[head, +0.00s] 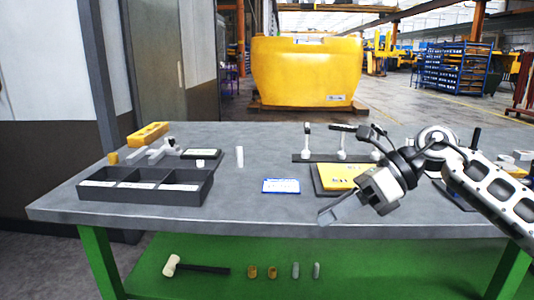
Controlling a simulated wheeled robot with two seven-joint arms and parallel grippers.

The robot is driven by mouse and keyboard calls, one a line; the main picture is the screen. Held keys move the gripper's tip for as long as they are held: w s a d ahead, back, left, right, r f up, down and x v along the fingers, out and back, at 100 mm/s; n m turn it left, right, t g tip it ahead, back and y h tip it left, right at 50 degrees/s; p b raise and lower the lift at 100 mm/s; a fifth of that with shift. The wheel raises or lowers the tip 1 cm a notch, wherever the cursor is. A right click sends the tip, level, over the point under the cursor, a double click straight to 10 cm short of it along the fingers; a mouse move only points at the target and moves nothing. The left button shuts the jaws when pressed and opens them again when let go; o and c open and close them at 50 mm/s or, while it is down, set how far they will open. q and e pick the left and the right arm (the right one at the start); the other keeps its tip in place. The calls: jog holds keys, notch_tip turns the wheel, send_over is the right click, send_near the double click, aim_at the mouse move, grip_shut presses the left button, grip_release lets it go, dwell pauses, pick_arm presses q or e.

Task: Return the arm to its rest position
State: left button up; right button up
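My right arm (490,190) comes in from the right edge and reaches over the right part of the grey workbench (235,210). Its gripper (328,214) points down and left near the bench's front edge. The fingers overlap from this side, so I cannot tell whether they are open or shut. I see nothing held at the fingertips. The gripper is in front of a yellow pad (340,176) on a dark plate, and the arm hides part of the items behind it. My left arm and gripper are not in view.
A dark three-compartment tray (195,196) sits at the left. A rack (300,158) with upright tools stands behind. A mallet (195,267) lies on the green lower shelf. The front middle is clear.

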jog(key=s+a+f+m+t+y+p, duration=0.15)
jog(key=s+a+m+t+y, duration=0.3)
jog(key=a+m+y, duration=0.6)
jog(key=s+d+f+m+t+h+p, duration=0.1)
jog(key=d+f+m+t+h, duration=0.45)
jog(key=m, duration=0.75)
jog(key=s+d+f+m+t+h+p, duration=0.15)
jog(key=f+m+t+h, duration=0.5)
jog(key=m, duration=0.65)
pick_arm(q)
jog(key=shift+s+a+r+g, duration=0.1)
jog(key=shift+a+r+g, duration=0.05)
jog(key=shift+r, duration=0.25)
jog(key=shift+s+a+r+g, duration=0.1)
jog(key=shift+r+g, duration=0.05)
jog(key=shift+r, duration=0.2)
pick_arm(e)
jog(key=s+d+f+m+g+h, duration=0.2)
jog(key=s+d+f+m+h, duration=0.1)
jog(key=s+f+m, duration=0.2)
jog(key=s+d+f+m+g+h, duration=0.3)
jog(key=s+f+m, duration=0.2)
jog(key=s+f, duration=0.3)
jog(key=shift+s+f, duration=0.15)
jog(key=shift+f, duration=0.25)
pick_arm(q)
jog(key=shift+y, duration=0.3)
pick_arm(e)
jog(key=shift+d, duration=0.1)
